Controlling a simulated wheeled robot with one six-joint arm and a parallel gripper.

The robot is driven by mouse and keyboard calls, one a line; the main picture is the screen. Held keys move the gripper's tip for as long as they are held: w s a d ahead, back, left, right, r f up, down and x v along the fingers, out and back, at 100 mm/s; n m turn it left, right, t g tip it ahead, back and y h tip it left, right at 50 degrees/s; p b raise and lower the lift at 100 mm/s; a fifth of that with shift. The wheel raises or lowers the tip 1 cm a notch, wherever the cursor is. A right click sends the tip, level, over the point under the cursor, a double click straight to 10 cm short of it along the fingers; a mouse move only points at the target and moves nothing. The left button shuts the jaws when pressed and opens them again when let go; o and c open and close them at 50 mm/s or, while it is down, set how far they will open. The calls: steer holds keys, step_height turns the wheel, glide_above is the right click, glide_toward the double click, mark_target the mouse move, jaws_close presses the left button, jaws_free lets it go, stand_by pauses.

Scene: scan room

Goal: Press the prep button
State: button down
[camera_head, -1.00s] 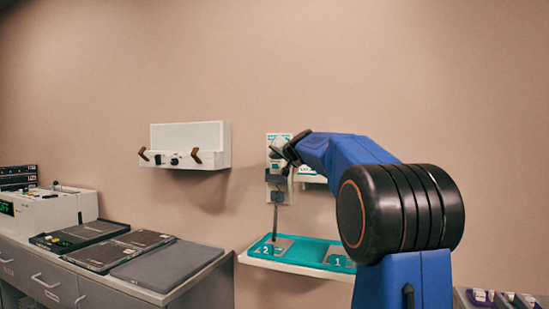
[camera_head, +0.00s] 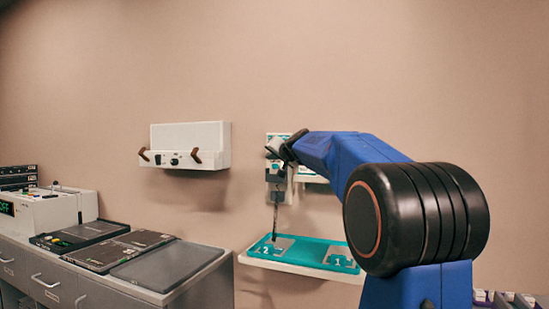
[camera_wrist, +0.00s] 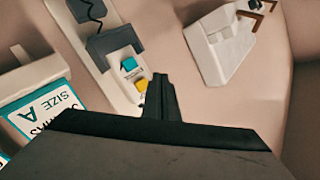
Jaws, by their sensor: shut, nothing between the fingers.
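In the wrist view a pale wall panel (camera_wrist: 92,52) carries a blue-teal button (camera_wrist: 129,65) and a yellow button (camera_wrist: 142,84), one beside the other. Their lettering is too small to read, so I cannot tell which is the prep button. My gripper (camera_wrist: 158,80) is shut and empty, its tips just right of the yellow button in the picture; I cannot tell whether they touch anything.
A dark cord (camera_wrist: 90,12) shows on the panel. A white wall box (camera_head: 190,137) with brown hooks hangs to the left. A teal tray (camera_head: 310,253) marked 2 and 1 juts out below. A counter (camera_head: 160,296) with flat plates stands at left. A "Size A" box (camera_wrist: 40,108) is near the panel.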

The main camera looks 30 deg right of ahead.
steer(key=shift+s+a, duration=0.9)
steer(key=shift+a, duration=0.25)
steer(key=s+a+f+n+g+y, duration=0.4)
steer(key=s+a+f+n+g, duration=0.1)
steer(key=s+a+f, duration=1.5)
steer(key=s+f+n+g+h, duration=0.1)
steer(key=s+f+n+g, duration=0.1)
steer(key=s+f, duration=1)
steer(key=s+a+f+n+g+h, duration=0.1)
steer(key=s+f+g, duration=0.3)
steer(key=s+f, duration=0.8)
steer(key=s, duration=0.6)
steer(key=shift+s+a+f+n, duration=0.15)
steer(key=shift+f+n, duration=0.15)
steer(key=shift+n, duration=0.1)
